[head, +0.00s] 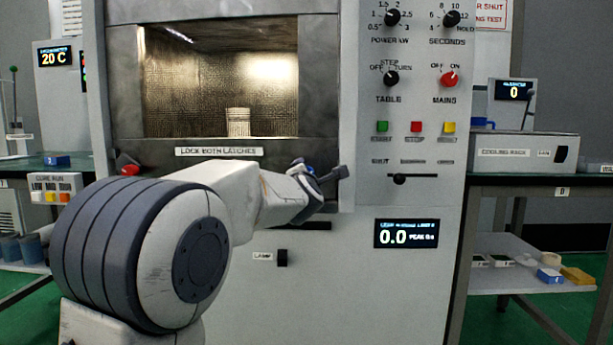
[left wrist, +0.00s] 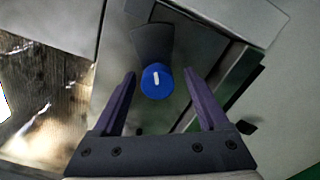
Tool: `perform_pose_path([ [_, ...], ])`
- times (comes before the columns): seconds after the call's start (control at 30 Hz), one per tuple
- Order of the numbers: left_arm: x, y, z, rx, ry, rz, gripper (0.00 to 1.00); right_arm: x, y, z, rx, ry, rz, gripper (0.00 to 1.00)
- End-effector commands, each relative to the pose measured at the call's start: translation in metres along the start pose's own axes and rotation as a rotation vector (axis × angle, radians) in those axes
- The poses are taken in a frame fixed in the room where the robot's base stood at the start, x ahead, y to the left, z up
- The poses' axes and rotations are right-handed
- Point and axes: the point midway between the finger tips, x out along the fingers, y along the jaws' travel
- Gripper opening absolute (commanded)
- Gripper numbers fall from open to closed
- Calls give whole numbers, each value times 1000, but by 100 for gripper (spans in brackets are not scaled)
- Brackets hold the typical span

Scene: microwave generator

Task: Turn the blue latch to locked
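The blue latch (left wrist: 157,82) is a round blue knob with a white mark, in front of a dark grey flared plate, in the left wrist view. My left gripper (left wrist: 160,74) is open, with one finger on each side of the knob and a gap on both sides. Whether the fingertips reach past the knob's face I cannot tell. In the head view, my left gripper (head: 322,177) is at the right side of the oven door, and my arm hides much of that area. A small blue patch (head: 309,170) shows there. My right gripper is not in view.
A red latch (head: 129,169) sits at the door's left side. A label (head: 219,151) reads "LOCK BOTH LATCHES". A control panel (head: 412,100) with knobs and buttons stands right of the door. A ribbed pale object (head: 238,122) stands inside the lit chamber.

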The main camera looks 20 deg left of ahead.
Motion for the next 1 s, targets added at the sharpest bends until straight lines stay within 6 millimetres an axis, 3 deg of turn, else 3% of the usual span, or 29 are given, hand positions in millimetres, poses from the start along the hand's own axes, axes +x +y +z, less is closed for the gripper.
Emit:
perform_pose_path([
  [0.27,-5,2,1,0,-1,4,77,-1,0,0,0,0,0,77],
  [0.7,-84,3,2,0,-2,3,77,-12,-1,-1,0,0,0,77],
  [1.0,-105,1,0,0,0,2,77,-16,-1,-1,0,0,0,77],
])
